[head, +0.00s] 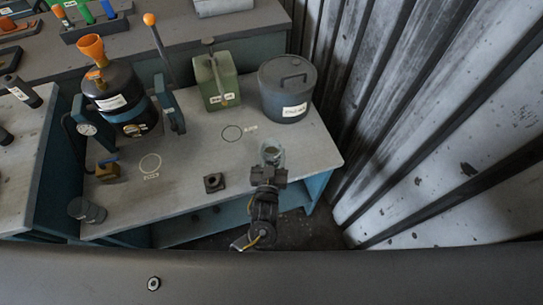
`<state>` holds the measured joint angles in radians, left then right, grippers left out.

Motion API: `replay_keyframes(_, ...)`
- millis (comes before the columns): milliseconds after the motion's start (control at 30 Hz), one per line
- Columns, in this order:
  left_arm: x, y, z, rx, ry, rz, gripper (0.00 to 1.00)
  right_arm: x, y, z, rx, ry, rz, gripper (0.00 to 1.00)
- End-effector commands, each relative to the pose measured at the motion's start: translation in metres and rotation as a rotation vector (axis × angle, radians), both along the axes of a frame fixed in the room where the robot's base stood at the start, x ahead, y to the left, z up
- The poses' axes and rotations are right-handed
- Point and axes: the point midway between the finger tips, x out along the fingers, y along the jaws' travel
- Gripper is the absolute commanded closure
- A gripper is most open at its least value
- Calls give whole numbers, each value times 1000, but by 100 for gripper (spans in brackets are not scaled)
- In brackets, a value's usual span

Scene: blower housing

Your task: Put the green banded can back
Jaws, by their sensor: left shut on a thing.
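My left gripper (268,174) is over the front right part of the grey workbench (195,185). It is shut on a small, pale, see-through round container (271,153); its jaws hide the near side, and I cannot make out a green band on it. A green can (216,82) with a handle and a pale label stands upright at the back of the bench, apart from the gripper. Two marked circles with small labels lie on the bench top, one at left (150,163) and one near the middle (232,133); both are empty. My right gripper is out of view.
A dark lidded bin (287,90) stands at the back right. A black tank with an orange funnel (91,46) stands at the left. A corrugated wall (440,130) closes the right side.

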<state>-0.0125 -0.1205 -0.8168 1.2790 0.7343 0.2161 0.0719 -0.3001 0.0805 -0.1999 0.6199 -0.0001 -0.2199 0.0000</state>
Motion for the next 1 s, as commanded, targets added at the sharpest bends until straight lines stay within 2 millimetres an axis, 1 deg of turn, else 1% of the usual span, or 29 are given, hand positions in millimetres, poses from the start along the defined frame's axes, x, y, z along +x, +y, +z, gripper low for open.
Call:
replay_keyframes(67,0,0,-5,0,-2,0,75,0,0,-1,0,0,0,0)
replay_keyframes(333,0,0,-5,-1,-3,0,75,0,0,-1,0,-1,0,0)
replay_keyframes(467,0,-1,-10,-2,-2,-1,75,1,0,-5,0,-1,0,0)
replay_keyframes(500,0,-1,-9,-1,-2,-1,44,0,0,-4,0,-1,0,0)
replay_keyframes(633,0,0,-9,-1,-1,-1,27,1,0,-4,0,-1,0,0)
replay_keyframes(900,0,0,-8,-1,-1,-1,26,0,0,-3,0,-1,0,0)
replay_keyframes(1000,0,0,-2,0,-2,-1,26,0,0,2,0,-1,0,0)
